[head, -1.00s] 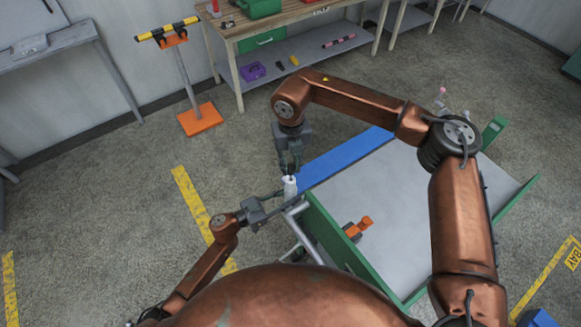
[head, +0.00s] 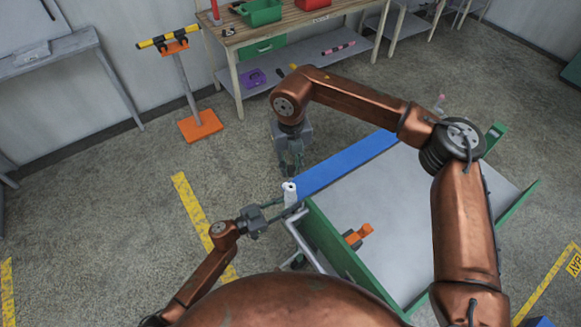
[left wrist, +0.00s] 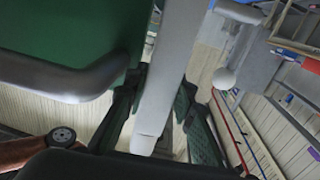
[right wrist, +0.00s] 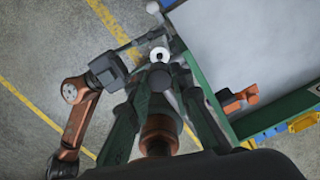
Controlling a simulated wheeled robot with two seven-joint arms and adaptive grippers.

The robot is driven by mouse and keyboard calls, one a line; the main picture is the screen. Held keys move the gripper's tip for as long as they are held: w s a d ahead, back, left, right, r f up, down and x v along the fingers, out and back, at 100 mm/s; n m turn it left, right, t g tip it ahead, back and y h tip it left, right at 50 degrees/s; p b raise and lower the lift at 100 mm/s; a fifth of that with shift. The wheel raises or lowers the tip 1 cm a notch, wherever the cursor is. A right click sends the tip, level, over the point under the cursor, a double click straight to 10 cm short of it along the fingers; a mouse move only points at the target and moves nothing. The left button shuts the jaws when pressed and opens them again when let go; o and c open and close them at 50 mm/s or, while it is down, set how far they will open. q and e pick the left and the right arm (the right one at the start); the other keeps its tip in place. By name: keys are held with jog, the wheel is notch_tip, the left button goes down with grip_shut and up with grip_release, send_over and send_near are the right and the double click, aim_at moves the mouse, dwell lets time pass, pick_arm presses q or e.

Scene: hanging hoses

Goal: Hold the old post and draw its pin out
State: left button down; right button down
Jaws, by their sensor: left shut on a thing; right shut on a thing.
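The old post (head: 290,195) is a short white upright at the near left corner of the cart. My left gripper (head: 284,208) is shut around it from the left. In the left wrist view the post (left wrist: 168,60) runs between the fingers. My right gripper (head: 290,172) is above the post, pointing down, shut on the pin. In the right wrist view the grey, round-ended pin (right wrist: 161,80) sits between the fingers, beside the post's top (right wrist: 159,53), where a dark hole shows. The pin looks clear of the post. In the head view the fingers hide it.
The cart (head: 385,215) has a grey deck, green sides and a blue edge strip. An orange clamp-like part (head: 359,236) is on it. An orange-based stand (head: 200,127) with a yellow-black bar and a workbench (head: 300,35) stand behind.

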aim_at(290, 169)
jog(key=shift+r, duration=0.1)
jog(key=shift+r, duration=1.4)
pick_arm(q)
jog(key=c, duration=1.5)
grip_release()
jog(key=shift+c, duration=0.2)
jog(key=v, duration=1.2)
jog(key=shift+a, duration=0.1)
pick_arm(e)
jog(key=shift+a, duration=0.1)
